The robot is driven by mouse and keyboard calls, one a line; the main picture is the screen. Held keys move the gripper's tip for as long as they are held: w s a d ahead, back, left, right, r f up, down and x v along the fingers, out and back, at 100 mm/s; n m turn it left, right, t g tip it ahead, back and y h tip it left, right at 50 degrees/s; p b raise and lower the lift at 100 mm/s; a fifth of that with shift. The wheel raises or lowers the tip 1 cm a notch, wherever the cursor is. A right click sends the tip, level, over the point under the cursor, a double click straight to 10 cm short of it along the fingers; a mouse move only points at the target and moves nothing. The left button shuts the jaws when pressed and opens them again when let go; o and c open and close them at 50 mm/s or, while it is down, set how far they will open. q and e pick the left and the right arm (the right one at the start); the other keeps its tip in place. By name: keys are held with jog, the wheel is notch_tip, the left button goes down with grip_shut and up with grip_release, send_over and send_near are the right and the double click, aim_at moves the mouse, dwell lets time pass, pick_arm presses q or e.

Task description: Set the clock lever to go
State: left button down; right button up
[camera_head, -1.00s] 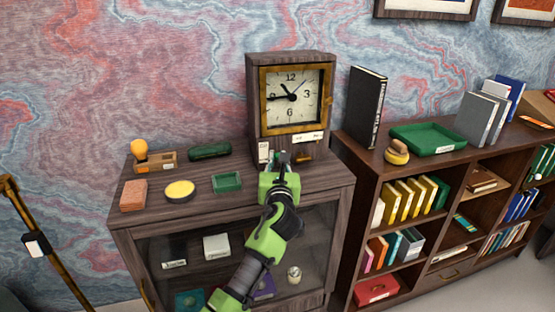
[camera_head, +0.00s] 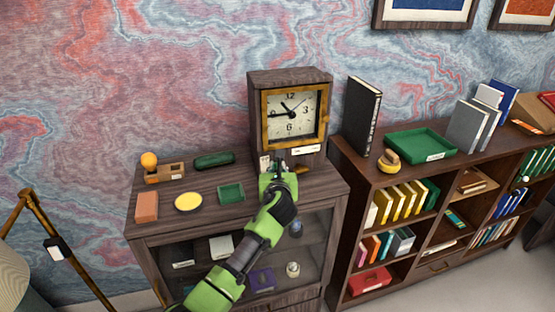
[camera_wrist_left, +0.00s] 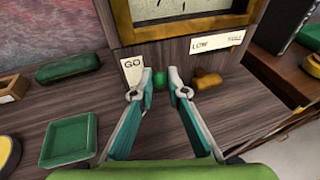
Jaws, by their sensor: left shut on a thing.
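The wooden clock (camera_head: 291,112) stands on the cabinet top with a brass-framed dial. In the left wrist view, a white GO label (camera_wrist_left: 131,72) is on the left of its lower front and a LOW label (camera_wrist_left: 217,42) on the right. A small round green knob (camera_wrist_left: 159,78), apparently the lever's end, sits between my left fingertips, nearer the GO label. My left gripper (camera_head: 278,170) is at the clock's base; the wrist view shows its fingers (camera_wrist_left: 160,72) shut on the knob. The lever's shaft is hidden. My right gripper is not in view.
A brown knob-like piece (camera_wrist_left: 208,79) is right of my fingers. On the cabinet top (camera_head: 218,212) lie a green tray (camera_head: 231,192), a yellow round dish (camera_head: 188,202), a brick-coloured block (camera_head: 147,206) and a dark green case (camera_head: 214,160). A bookshelf (camera_head: 380,163) adjoins on the right.

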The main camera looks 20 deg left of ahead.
pick_arm(q)
jog(key=shift+w+a+r+g, duration=0.1)
jog(key=shift+r+g, duration=0.2)
jog(key=shift+r, duration=0.05)
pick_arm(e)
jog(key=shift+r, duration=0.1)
pick_arm(q)
jog(key=shift+h, duration=0.3)
jog(key=c, duration=2)
grip_release()
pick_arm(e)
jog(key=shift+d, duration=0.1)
pick_arm(q)
jog(key=v, duration=1.2)
jog(key=shift+w+r, duration=0.1)
jog(key=shift+r, duration=0.1)
